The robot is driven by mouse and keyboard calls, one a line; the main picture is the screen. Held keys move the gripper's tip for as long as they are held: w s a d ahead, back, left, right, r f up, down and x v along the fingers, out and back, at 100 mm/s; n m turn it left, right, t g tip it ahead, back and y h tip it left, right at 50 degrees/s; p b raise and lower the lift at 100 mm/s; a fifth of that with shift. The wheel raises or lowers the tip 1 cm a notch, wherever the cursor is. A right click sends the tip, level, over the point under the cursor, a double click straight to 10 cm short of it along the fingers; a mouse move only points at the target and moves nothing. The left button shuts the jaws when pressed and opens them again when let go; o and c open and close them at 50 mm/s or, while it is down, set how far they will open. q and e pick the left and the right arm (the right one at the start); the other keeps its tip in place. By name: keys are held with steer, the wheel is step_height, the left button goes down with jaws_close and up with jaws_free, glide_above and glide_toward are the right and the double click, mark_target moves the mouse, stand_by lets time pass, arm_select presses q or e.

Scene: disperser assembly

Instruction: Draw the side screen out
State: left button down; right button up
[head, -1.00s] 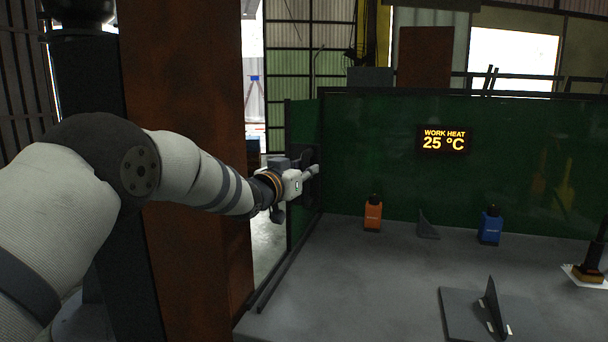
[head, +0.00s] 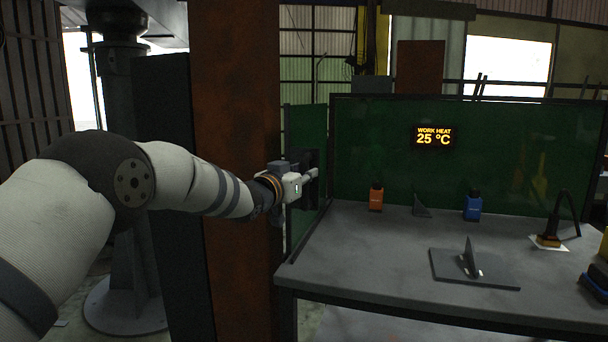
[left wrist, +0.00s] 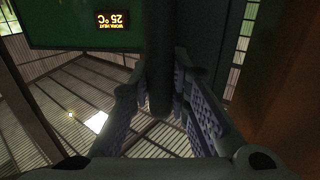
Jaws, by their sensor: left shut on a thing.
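The side screen (head: 307,133) is a dark green panel standing upright at the table's left side, beside the back screen. My left gripper (head: 312,175) is at a dark handle on the side screen and is shut on it. In the left wrist view a dark round bar (left wrist: 160,70) runs between the two textured fingers (left wrist: 160,108), which close on it from both sides. My forearm hides part of the area below the handle. My right gripper is not in view.
The grey table (head: 350,255) holds an orange bottle (head: 376,197), a blue bottle (head: 472,207), a plate with an upright fin (head: 470,262) and a tool on a white sheet (head: 548,238). A green back screen (head: 375,140) carries a heat display (head: 433,137). A rusty column (head: 235,130) stands left.

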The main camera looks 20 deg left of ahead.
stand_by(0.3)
arm_select(q)
steer(key=c, duration=1.5)
jaws_free()
steer(key=v, duration=1.2)
